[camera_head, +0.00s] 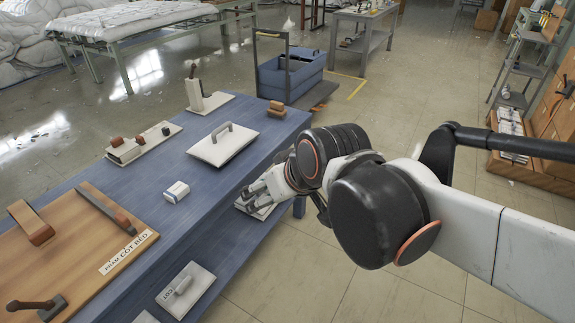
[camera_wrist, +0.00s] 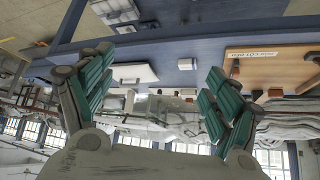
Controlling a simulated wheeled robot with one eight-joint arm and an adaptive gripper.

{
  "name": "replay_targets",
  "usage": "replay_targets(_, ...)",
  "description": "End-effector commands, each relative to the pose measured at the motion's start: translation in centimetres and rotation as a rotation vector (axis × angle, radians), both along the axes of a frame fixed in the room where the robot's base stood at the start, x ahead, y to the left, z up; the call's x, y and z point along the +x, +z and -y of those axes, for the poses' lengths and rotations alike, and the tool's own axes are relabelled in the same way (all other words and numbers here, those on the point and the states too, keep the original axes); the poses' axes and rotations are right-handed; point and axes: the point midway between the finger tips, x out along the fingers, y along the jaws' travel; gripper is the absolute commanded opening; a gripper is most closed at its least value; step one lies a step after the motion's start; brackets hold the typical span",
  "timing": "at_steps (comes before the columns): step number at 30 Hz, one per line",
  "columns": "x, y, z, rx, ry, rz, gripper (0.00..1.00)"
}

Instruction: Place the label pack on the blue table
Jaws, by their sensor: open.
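A small white pack with a blue band, which looks like the label pack (camera_head: 176,191), lies on the blue table (camera_head: 216,188) near its right edge, between the wooden board and a white panel. In the wrist view it appears as a small white box (camera_wrist: 187,64) on the blue top, beyond my fingertips. My gripper (camera_head: 256,190) is beside the table's right edge, to the right of the pack and apart from it. In the wrist view my gripper (camera_wrist: 160,64) has its green-padded fingers spread wide with nothing between them.
The wooden board (camera_head: 130,232) with brown handles fills the near left tabletop. A white panel with a handle (camera_head: 224,146) and fixtures stand farther back. A lower blue shelf (camera_head: 236,262) bears another white plate (camera_head: 186,287). A blue cart (camera_head: 290,75) stands behind; the right floor is open.

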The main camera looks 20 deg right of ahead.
Motion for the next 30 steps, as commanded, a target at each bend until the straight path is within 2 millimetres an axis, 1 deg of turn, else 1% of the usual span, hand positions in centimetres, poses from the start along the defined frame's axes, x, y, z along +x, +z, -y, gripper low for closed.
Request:
replay_targets(1,-1.5,-0.1,0.6,-0.008,-0.023,-0.009,0.82)
replay_targets(3,-3.0,-0.2,1.2,-0.018,-0.053,-0.019,0.82)
replay_targets(6,-4.5,-0.4,1.9,-0.028,-0.085,-0.029,0.82)
replay_targets(9,-5.4,-0.6,2.3,-0.033,-0.103,-0.035,0.82)
replay_targets(13,-5.7,-0.6,2.5,-0.035,-0.112,-0.037,0.82)
replay_targets(30,-5.6,-0.6,2.5,-0.035,-0.111,-0.037,0.82)
